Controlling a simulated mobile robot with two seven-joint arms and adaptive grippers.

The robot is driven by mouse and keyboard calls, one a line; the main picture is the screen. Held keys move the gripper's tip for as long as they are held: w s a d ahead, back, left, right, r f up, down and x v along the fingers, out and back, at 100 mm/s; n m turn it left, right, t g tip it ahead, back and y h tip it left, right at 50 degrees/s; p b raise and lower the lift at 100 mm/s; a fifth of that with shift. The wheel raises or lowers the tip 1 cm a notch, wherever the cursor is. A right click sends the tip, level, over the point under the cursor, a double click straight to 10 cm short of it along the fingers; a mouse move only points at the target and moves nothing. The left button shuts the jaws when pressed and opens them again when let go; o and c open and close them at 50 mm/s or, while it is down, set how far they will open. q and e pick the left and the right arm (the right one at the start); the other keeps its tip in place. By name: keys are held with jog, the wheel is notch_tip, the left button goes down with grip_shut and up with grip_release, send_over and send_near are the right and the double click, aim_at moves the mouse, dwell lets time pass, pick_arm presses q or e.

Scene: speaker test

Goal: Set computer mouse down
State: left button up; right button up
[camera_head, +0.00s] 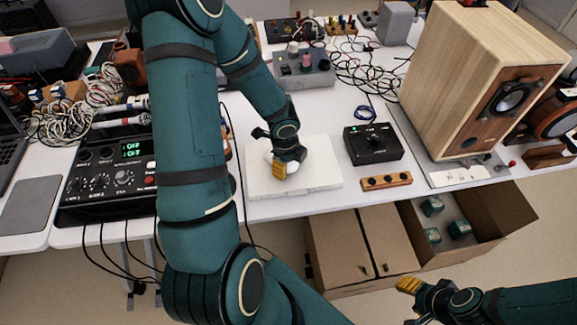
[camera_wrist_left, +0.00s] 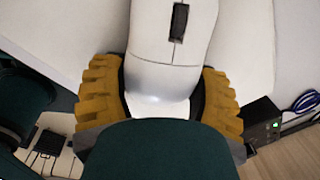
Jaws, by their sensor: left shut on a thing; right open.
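A white computer mouse with a dark scroll wheel (camera_wrist_left: 172,38) sits between the yellow fingers of my left gripper (camera_wrist_left: 160,95) in the left wrist view. In the head view my left gripper (camera_head: 284,171) is over a white square pad (camera_head: 318,178) on the table, and the mouse is mostly hidden behind it. I cannot tell whether the mouse touches the pad. My right gripper (camera_head: 422,295) is open at the lower right, away from the table top, below the cardboard boxes.
A large wooden speaker (camera_head: 480,75) stands further right. A power supply (camera_head: 105,178) is at left.

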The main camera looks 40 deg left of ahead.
pick_arm(q)
jog(key=shift+f, duration=0.1)
jog(key=shift+f, duration=0.15)
jog(key=o, duration=1.2)
jog(key=shift+o, duration=0.2)
